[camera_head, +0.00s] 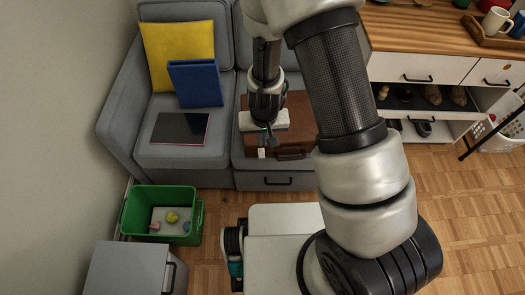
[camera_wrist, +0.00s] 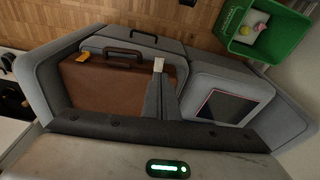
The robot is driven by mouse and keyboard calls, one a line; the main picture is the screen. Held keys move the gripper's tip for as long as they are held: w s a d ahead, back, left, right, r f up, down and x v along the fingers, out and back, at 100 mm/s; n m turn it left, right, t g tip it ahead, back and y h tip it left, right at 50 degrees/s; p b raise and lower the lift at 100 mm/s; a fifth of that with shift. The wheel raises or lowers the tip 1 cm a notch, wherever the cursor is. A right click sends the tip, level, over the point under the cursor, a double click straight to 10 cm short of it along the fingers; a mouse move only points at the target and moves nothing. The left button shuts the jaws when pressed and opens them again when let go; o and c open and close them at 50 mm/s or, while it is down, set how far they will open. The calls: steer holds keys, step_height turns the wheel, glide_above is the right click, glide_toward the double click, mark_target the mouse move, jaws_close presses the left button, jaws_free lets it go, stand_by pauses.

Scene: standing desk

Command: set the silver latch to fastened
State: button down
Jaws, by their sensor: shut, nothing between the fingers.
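A brown briefcase (camera_head: 296,118) lies on the sofa seat; it also shows in the wrist view (camera_wrist: 105,88). The silver latch (camera_head: 261,153) is a small pale tab on its front edge, beside the dark handle (camera_head: 292,152). In the wrist view the silver latch (camera_wrist: 158,65) appears right at my fingertips. My gripper (camera_head: 271,146) is shut and empty, pointing down just above the case's front edge, close beside the latch. I cannot tell whether they touch. The fingers hide part of the case near the latch. The latch's exact angle is too small to tell.
An orange latch (camera_wrist: 82,58) is on the handle's other side. A green bin (camera_head: 129,213) stands on the floor. A shoe cabinet (camera_head: 415,66) is at right.

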mark_target(262, 158)
steer(key=f+b, duration=0.1)
steer(key=f, duration=0.3)
steer(key=w+f+b, duration=0.1)
steer(key=f+b, duration=0.1)
steer(key=f, duration=0.3)
steer(key=w+f+b, duration=0.1)
steer(key=f, duration=0.3)
steer(key=shift+w+f, duration=0.25)
steer(key=shift+f, duration=0.1)
